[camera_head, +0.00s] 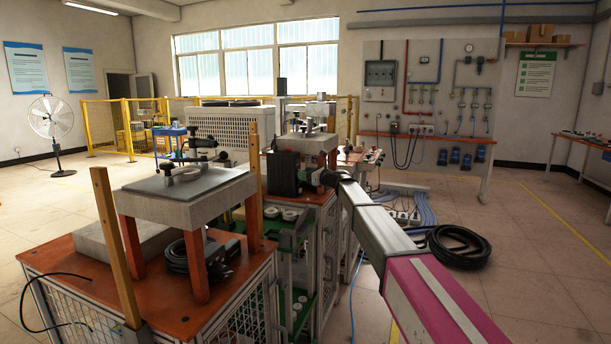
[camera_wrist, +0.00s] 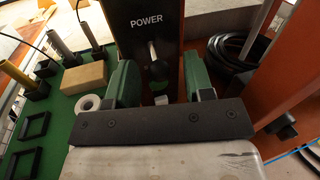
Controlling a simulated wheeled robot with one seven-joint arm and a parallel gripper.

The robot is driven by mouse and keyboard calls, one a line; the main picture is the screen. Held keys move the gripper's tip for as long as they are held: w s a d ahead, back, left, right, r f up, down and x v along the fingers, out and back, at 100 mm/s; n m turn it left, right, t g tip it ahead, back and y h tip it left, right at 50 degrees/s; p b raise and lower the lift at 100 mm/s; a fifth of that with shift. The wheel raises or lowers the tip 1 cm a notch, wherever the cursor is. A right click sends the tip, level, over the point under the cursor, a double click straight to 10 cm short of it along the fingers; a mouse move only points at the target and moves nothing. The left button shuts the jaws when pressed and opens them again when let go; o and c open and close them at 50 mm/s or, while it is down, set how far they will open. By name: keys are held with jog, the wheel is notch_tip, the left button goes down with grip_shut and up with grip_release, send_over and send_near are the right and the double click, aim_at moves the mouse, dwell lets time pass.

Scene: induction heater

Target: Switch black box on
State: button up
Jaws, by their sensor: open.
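The black box (camera_wrist: 143,18) fills the top middle of the wrist view, with the white word POWER on its face. Below the word is a small switch lever (camera_wrist: 153,52) with a dark shaft and a light tip. My gripper (camera_wrist: 158,72) is open, with one green finger on each side of the lever. Whether either finger touches the lever, I cannot tell. In the head view the black box (camera_head: 283,173) stands upright at the cabinet, and the end of my arm reaches its right side. My fingers are not clear there.
A green board (camera_wrist: 60,100) with posts, a wooden block (camera_wrist: 84,76) and a white ring (camera_wrist: 87,102) lies left of my gripper. Orange legs and a coiled black cable (camera_wrist: 232,55) are on the right. A grey-topped stand (camera_head: 182,190) is left of the box.

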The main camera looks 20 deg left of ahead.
jog(key=shift+a, duration=0.15)
grip_shut()
jog(key=shift+r, duration=0.1)
jog(key=r+h, duration=0.1)
jog(key=h, duration=0.1)
jog(key=n+g+h, duration=0.1)
jog(key=h, duration=0.1)
jog(key=shift+r+h, duration=0.3)
jog(key=shift+r, duration=0.1)
jog(key=h, duration=0.2)
jog(key=r+h, duration=0.1)
jog(key=h, duration=0.1)
jog(key=shift+a+r+n+g+h, duration=0.1)
jog(key=shift+r+n+g+h, duration=0.1)
jog(key=shift+n+g+h, duration=0.2)
dwell(0.3)
